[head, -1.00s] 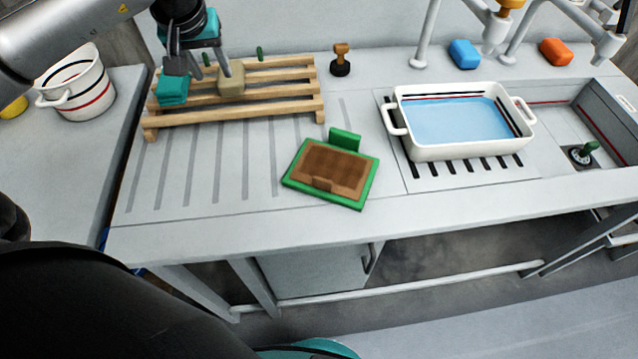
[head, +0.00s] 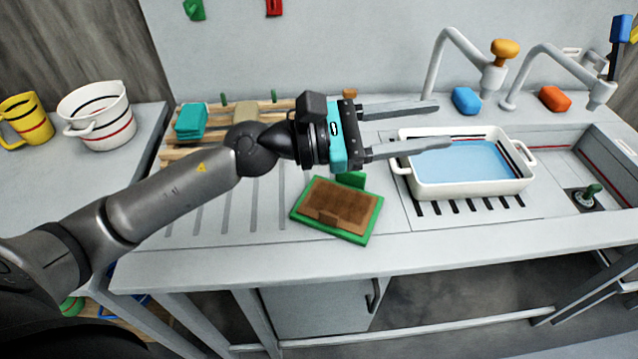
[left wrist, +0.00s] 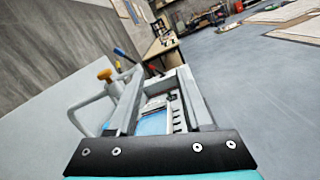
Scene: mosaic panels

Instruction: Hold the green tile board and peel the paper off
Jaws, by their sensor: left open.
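The green tile board (head: 369,228) lies on the counter left of the water basin. Brown paper (head: 335,204) covers its middle, with a small tab at the front edge and a green block (head: 351,179) at its back edge. My left gripper (head: 440,127) is open and empty. It is raised above the counter behind the board, its fingers pointing right toward the basin. In the left wrist view the two fingers (left wrist: 155,100) stand apart with the basin between them. My right gripper is not in view.
A white basin of water (head: 408,182) stands on the drain grate at right, with taps (head: 490,85) behind it. A wooden rack (head: 176,152) holds a teal cloth (head: 191,121) and a beige sponge (head: 246,114). The counter left of the board is clear.

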